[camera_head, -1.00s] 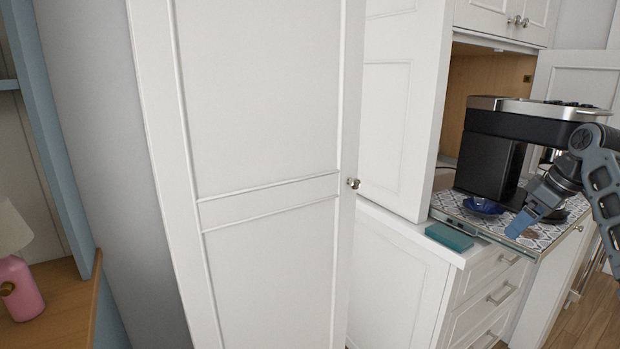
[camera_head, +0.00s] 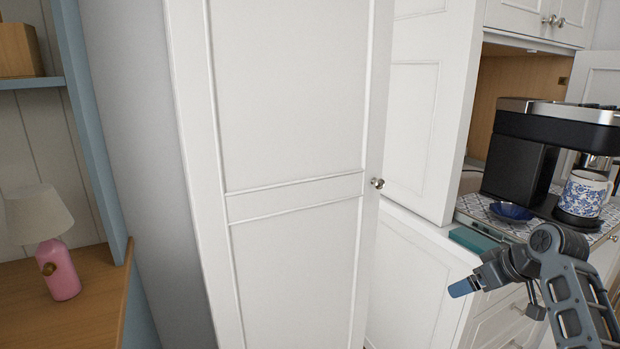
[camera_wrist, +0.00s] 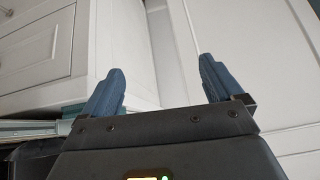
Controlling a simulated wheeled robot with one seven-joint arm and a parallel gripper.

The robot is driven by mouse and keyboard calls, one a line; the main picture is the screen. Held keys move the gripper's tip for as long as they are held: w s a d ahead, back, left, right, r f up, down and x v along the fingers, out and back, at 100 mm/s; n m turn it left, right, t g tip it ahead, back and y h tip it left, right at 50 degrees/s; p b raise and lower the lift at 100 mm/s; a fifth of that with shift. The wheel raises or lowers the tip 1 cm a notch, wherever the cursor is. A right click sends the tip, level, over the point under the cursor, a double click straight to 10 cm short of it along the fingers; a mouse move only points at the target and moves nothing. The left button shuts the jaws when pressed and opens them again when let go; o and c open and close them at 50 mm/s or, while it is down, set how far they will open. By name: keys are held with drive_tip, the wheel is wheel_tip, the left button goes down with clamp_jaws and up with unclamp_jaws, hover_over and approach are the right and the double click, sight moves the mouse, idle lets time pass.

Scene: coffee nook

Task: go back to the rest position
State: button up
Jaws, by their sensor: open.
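My gripper (camera_head: 463,288) hangs at the lower right of the head view, in front of the white drawers and below the counter. Its blue fingers point left. In the wrist view my gripper (camera_wrist: 160,85) is open, with nothing between its two fingers.
A black coffee machine (camera_head: 517,165) stands on the patterned counter, with a blue-patterned mug (camera_head: 582,195) under it and a blue dish (camera_head: 511,212) beside it. A teal block (camera_head: 472,240) lies at the counter's edge. A tall white door (camera_head: 285,100) fills the middle. A pink lamp (camera_head: 58,270) stands left.

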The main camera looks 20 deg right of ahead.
drive_tip(key=s+a+f+m+t, duration=0.1)
drive_tip(key=s+a+f, duration=0.1)
drive_tip(key=a+f, duration=0.35)
drive_tip(key=s+a+f+t, duration=0.1)
drive_tip(key=s+a+f, duration=0.1)
drive_tip(key=a, duration=0.7)
drive_tip(key=s+a+f+m+t, duration=0.1)
drive_tip(key=s+a+f, duration=0.1)
drive_tip(key=a+f, duration=0.35)
drive_tip(key=s+a+h, duration=0.2)
drive_tip(key=s+a, duration=0.6)
drive_tip(key=s+a+r+t, duration=0.2)
drive_tip(key=s+a+r, duration=0.15)
drive_tip(key=s, duration=0.55)
drive_tip(key=s+a+r+n+t+y, duration=0.1)
drive_tip(key=s+a+r+n+t, duration=0.1)
drive_tip(key=s+r, duration=1.2)
drive_tip(key=shift+s+a+t, duration=0.15)
drive_tip(key=shift+s+t, duration=0.25)
drive_tip(key=shift+s, duration=0.75)
